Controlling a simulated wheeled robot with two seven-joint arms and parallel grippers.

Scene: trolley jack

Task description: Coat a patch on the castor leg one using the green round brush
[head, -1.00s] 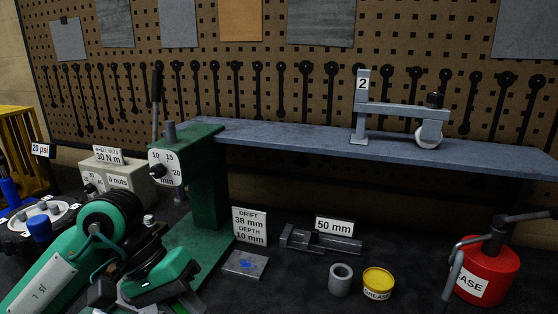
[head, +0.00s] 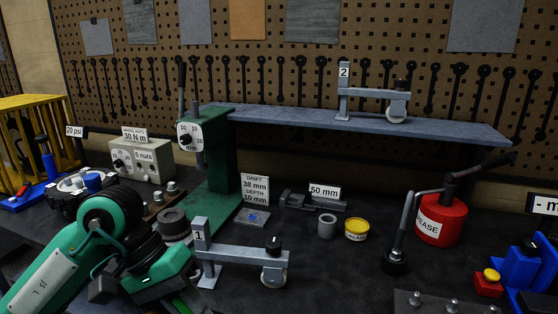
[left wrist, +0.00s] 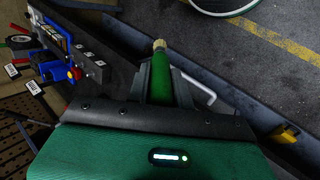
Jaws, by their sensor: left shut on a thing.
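Castor leg one (head: 240,255), a grey bar with an upright end plate marked 1 and a castor wheel at its right end, lies on the dark bench in the head view. My left gripper (head: 184,300) is at the bottom, left of and nearer than the leg. In the left wrist view my left gripper (left wrist: 172,98) is shut on the green round brush (left wrist: 181,88). The brush points away from the gripper, its pale tip (left wrist: 159,44) free of any surface. In the head view the brush is mostly hidden. My right gripper is not seen.
A second castor leg (head: 372,100) marked 2 rests on the raised grey shelf (head: 290,121). Behind leg one are a grey ring (head: 327,226), a yellow grease tub (head: 356,230) and a red grease can (head: 441,220). A studded plate (head: 440,303) lies front right.

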